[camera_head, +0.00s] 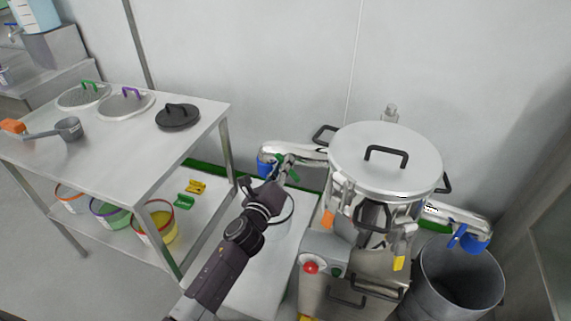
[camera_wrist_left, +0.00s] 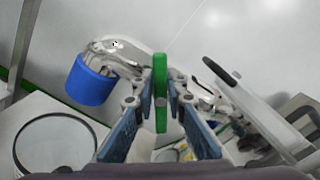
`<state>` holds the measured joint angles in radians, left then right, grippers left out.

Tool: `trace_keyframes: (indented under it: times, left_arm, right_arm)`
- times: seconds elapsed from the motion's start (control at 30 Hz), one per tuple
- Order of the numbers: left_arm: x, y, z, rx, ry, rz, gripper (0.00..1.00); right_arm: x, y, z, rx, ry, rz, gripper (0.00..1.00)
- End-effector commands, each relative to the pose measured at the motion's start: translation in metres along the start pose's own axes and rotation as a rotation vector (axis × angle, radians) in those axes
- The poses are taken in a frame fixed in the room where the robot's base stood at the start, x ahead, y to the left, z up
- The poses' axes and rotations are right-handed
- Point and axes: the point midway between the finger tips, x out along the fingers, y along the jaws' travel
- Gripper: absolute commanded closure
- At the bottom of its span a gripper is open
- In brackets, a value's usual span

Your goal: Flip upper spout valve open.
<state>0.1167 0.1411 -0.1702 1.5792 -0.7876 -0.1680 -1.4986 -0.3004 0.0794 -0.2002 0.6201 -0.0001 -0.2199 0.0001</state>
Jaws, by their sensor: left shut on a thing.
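A steel machine with a round lidded drum (camera_head: 385,160) stands right of centre in the head view. Its upper spout (camera_head: 300,150) reaches out left from the drum and ends in a blue collar (camera_head: 264,164). In the left wrist view the spout (camera_wrist_left: 122,52) and blue collar (camera_wrist_left: 90,82) are at upper left. My left gripper (camera_head: 285,172) is at the spout, just right of the collar. In the left wrist view its fingers are shut on the green valve lever (camera_wrist_left: 160,78), which stands upright between them. In the head view the gripper mostly hides the lever. My right gripper is not in view.
A steel table (camera_head: 110,150) at left holds lids and a scoop (camera_head: 68,130), with buckets on its lower shelf. Another spout (camera_head: 455,218) with a blue lever is at right, above a steel bin (camera_head: 430,275). A red button (camera_head: 311,267) is on the machine's front.

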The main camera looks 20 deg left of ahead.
Motion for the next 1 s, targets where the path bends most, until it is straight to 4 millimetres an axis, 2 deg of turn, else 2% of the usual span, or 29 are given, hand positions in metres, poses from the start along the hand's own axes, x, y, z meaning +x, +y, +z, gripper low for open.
trace_keyframes:
  times: [0.6,1.0]
  left_arm:
    - [0.0,0.01,-0.004,-0.576,0.001,0.004,1.0]
    - [0.0,0.013,-0.007,-0.818,0.001,0.003,1.0]
  right_arm:
    - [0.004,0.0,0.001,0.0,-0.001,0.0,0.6]
    - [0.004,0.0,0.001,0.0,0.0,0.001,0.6]
